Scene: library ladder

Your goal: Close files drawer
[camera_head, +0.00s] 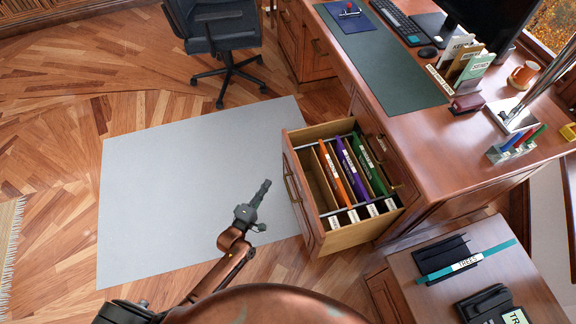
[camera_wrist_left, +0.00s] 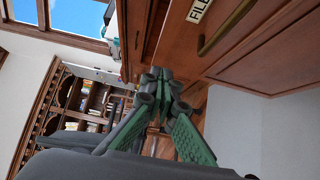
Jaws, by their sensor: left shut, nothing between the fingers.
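The files drawer (camera_head: 308,212) is pulled out from the wooden desk (camera_head: 436,170). Orange, purple and green hanging files (camera_head: 346,172) with white labels stand in it. Its brass handle (camera_head: 292,190) is on the front face. In the left wrist view the drawer front (camera_wrist_left: 262,58) shows a brass handle (camera_wrist_left: 228,26) and part of a label starting "FILE". My left gripper (camera_head: 263,186) is shut and empty, in front of the drawer face and apart from it in the head view. In the wrist view its fingertips (camera_wrist_left: 162,74) meet. My right gripper is not in view.
A grey mat (camera_head: 170,190) covers the floor before the drawer. An office chair (camera_head: 222,40) stands at the far side. A lower wooden cabinet (camera_head: 520,262) with black holders is at the right. Open floor lies to the left.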

